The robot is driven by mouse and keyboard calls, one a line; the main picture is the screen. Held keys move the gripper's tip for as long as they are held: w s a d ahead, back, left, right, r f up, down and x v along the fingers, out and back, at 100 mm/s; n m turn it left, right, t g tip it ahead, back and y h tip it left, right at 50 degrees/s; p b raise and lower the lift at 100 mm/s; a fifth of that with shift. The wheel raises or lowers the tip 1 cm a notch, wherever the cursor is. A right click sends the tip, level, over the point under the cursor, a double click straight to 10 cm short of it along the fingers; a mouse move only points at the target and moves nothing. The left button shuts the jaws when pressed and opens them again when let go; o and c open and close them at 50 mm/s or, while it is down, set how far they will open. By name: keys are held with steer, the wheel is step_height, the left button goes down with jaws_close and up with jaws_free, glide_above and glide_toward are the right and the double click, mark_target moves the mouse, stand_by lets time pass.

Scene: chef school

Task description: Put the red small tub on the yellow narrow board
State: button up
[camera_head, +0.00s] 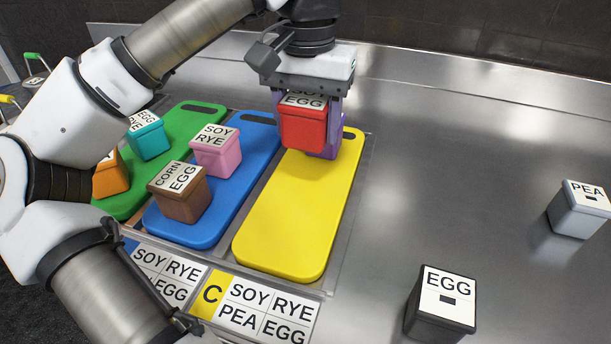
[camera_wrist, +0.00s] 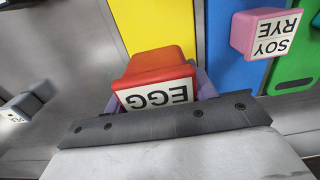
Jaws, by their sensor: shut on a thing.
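The red small tub (camera_head: 303,129) has a white lid label reading EGG, with another line above it partly hidden. My gripper (camera_head: 308,122) is shut on it, with purple fingers at its sides. In the head view the tub shows over the far end of the yellow narrow board (camera_head: 297,220). I cannot tell whether it touches the board. The board is otherwise bare. In the wrist view the red tub (camera_wrist: 157,75) is between the fingers, with the yellow board (camera_wrist: 153,25) behind it.
A blue board (camera_head: 215,215) left of the yellow one bears a pink tub (camera_head: 215,155) and a brown tub (camera_head: 180,200). A green board (camera_head: 185,125) bears teal and orange tubs. A black tub (camera_head: 440,310) and a grey tub (camera_head: 578,215) stand on the steel counter at right.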

mark_target(307, 98)
step_height(307, 98, down, 9)
steer(key=shift+f, duration=0.1)
stand_by(0.3)
steer(key=shift+f, duration=0.1)
steer(key=o, duration=1.1)
step_height(307, 98, up, 12)
steer(key=shift+r+p, duration=0.2)
steer(key=shift+p, duration=0.2)
